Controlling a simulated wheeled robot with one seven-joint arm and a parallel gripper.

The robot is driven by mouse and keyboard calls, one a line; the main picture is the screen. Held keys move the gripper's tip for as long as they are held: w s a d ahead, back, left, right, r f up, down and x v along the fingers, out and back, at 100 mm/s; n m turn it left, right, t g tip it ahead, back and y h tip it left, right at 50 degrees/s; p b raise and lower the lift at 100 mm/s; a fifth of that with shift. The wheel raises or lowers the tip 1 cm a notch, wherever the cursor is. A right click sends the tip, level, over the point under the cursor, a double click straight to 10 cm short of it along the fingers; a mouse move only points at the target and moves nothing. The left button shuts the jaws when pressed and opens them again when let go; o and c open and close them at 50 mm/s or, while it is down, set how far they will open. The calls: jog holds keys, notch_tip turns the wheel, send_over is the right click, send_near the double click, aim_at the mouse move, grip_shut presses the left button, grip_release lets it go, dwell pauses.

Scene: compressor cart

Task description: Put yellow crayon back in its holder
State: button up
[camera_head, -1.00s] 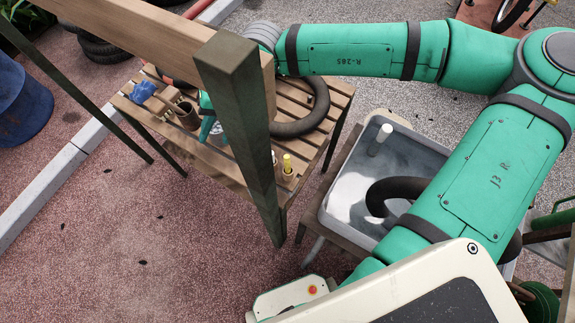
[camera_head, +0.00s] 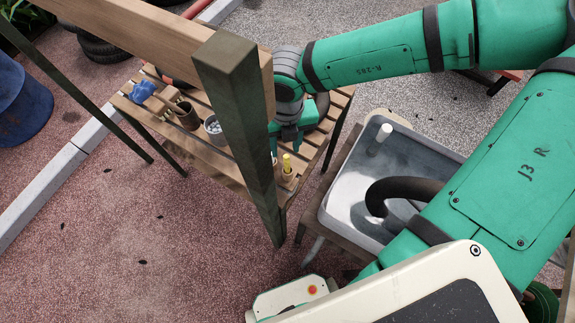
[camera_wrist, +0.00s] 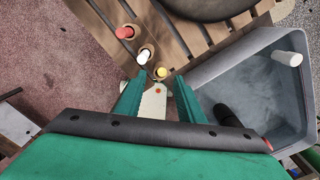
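The yellow crayon (camera_head: 287,163) stands upright in a small tan holder (camera_head: 287,177) near the front corner of the slatted wooden table, just right of the dark post. My gripper (camera_head: 287,148) is above it, pointing down. In the wrist view the yellow crayon's round top (camera_wrist: 161,72) shows between the tips of my gripper (camera_wrist: 160,80). The fingers are apart, with a gap on both sides of the crayon. A white crayon (camera_wrist: 143,57) and a red crayon (camera_wrist: 124,32) stand in line with it. How deep the yellow crayon sits is not clear.
A dark post (camera_head: 240,130) and wooden beam (camera_head: 150,30) stand close left of my gripper. A grey basin (camera_head: 345,190) with a white cylinder (camera_head: 380,139) is to the right. A blue knob (camera_head: 143,91) and cups (camera_head: 188,117) are on the table's left.

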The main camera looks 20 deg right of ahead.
aim_at(287, 158)
jog(key=shift+s+d+f, duration=0.1)
jog(key=shift+s+f, duration=0.05)
jog(key=shift+f, duration=1.2)
jog(key=shift+s+d+f, duration=0.1)
jog(key=shift+f, duration=1.2)
jog(key=shift+c, duration=0.4)
grip_shut()
